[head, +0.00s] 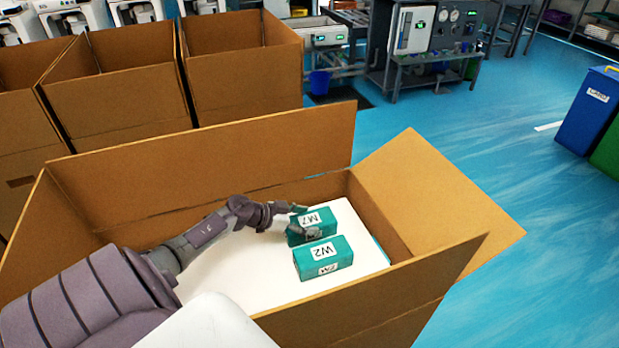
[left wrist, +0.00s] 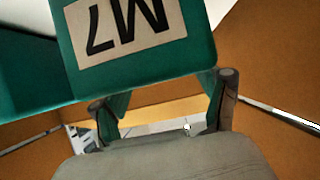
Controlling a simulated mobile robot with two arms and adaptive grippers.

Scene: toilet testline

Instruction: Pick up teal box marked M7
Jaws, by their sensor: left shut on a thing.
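The teal box marked M7 (head: 324,224) is inside the open cardboard box, lying beside the teal box marked W2 (head: 323,258). My left gripper (head: 303,221) reaches in from the left and is shut on the M7 box, with one finger on each side. In the left wrist view the M7 box (left wrist: 140,35) is at the top with its label upside down, between the fingers of my left gripper (left wrist: 165,100). Whether the box is lifted off the white surface is hard to tell. My right gripper is not in view.
The cardboard box (head: 215,165) has raised walls and an outward flap (head: 435,190) at right. A white surface (head: 245,265) lies inside it. More open cartons (head: 245,75) stand behind at left. Bins (head: 590,110) stand at far right on clear blue floor.

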